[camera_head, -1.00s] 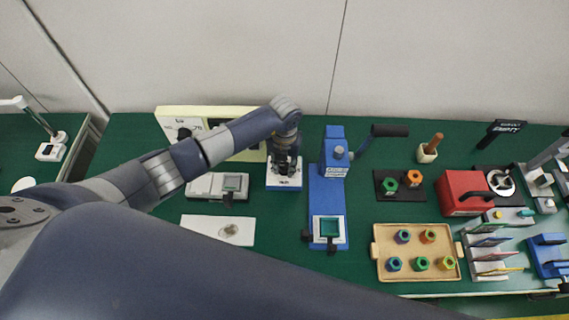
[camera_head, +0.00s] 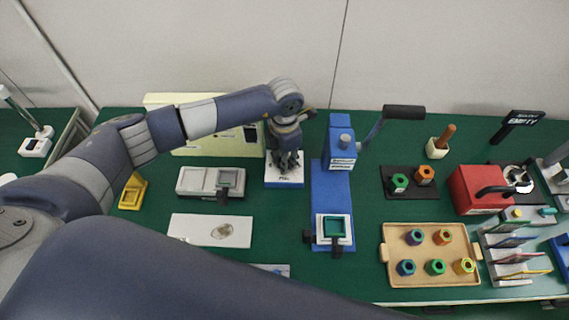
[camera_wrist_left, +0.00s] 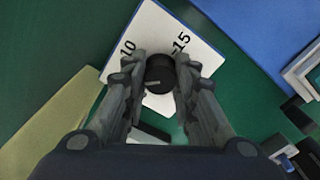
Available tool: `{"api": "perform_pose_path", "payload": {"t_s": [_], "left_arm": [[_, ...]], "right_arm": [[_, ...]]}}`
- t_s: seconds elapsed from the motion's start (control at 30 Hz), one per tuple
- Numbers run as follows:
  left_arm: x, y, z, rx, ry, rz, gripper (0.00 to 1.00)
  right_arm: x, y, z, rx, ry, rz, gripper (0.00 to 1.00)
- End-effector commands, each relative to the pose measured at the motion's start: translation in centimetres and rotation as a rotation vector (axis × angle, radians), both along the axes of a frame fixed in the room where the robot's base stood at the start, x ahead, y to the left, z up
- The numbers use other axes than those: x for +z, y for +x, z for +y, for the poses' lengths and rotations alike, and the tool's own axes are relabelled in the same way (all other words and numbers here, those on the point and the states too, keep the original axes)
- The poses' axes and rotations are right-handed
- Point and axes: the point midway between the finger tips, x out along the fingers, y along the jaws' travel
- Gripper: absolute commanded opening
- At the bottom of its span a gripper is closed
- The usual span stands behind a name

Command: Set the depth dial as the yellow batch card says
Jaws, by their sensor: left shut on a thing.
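The depth dial is a black round knob (camera_wrist_left: 159,74) on a white plate (camera_wrist_left: 150,30); the printed numbers 10 and 15 show in the left wrist view. A light pointer line is on the knob. My left gripper (camera_wrist_left: 160,80) is shut on the knob, one finger on each side. In the head view my left gripper (camera_head: 287,160) reaches down over the white plate (camera_head: 284,183) and hides the knob. I cannot make out a yellow batch card with readable text. A yellow stand (camera_head: 132,193) is at the left. My right gripper is not in view.
Right of the dial is a blue press (camera_head: 330,205) with a black-handled lever (camera_head: 404,112). A grey device (camera_head: 210,183) and a white sheet (camera_head: 208,230) lie to its left. A cream panel (camera_head: 190,147) stands behind. A wooden tray (camera_head: 436,278) holds several coloured nuts.

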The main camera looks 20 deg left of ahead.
Motion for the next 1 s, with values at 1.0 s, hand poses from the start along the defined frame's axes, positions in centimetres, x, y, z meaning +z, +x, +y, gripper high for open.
{"api": "perform_pose_path", "payload": {"t_s": [1.0], "left_arm": [[-0.1,0.1,0.0,-0.719,0.0,-0.002,0.02]], "right_arm": [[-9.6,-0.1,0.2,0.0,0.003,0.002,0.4]]}}
